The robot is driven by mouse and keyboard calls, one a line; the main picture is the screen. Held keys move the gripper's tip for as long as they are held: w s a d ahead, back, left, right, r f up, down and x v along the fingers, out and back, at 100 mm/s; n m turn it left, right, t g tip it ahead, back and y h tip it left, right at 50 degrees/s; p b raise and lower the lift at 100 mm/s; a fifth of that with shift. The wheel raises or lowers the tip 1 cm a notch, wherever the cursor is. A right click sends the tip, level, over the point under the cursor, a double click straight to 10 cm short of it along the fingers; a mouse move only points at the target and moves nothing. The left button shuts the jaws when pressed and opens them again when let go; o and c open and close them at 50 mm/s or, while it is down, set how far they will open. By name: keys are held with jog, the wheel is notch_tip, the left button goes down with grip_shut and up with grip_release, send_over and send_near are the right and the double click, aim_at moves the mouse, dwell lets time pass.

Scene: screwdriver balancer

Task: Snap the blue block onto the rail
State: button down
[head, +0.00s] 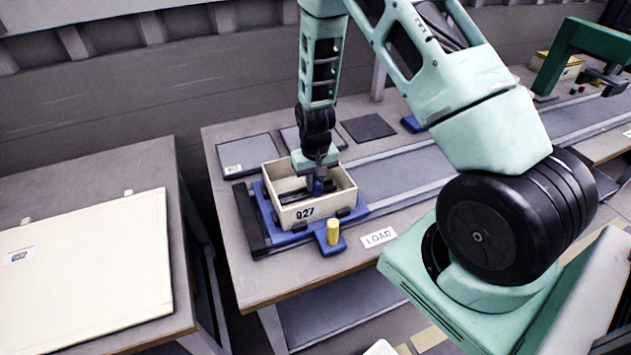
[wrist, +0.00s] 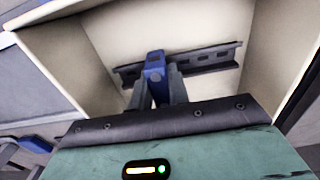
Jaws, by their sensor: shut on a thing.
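The blue block (wrist: 154,68) is between my gripper's fingers in the wrist view, in front of the dark slotted rail (wrist: 210,59). The rail runs across the inner face of the cream box (head: 346,198) labelled Q27. In the head view my gripper (head: 318,186) reaches down into this box, and a bit of the blue block (head: 318,188) shows at the fingertips. My gripper is shut on the block. The block overlaps the rail in the wrist view; I cannot tell whether it touches or is seated on it.
The box sits in a blue fixture (head: 359,211) with a yellow knob (head: 333,232) in front. A LOAD label (head: 378,237) lies to the right on the table. Grey mats (head: 246,152) lie behind the box. The box walls stand close around my gripper.

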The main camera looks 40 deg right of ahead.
jog(key=shift+s+a+f+b, duration=0.1)
jog(key=shift+s+f+b, duration=0.1)
jog(key=shift+f, duration=0.25)
jog(key=shift+s+a+f+b, duration=0.1)
jog(key=shift+f+b, duration=0.05)
jog(key=shift+f, duration=0.3)
dwell(0.8)
jog(key=c, duration=1.4)
grip_release()
jog(key=shift+w+r, duration=0.2)
jog(key=shift+r, duration=0.2)
jog(key=shift+o, duration=0.7)
notch_tip(320, 180, up, 18)
jog(key=b, duration=0.2)
jog(key=shift+d+r, duration=0.2)
jog(key=shift+s, duration=0.1)
notch_tip(320, 180, up, 7)
jog(key=p, duration=0.5)
jog(key=shift+f+p, duration=0.15)
jog(key=shift+p, duration=0.15)
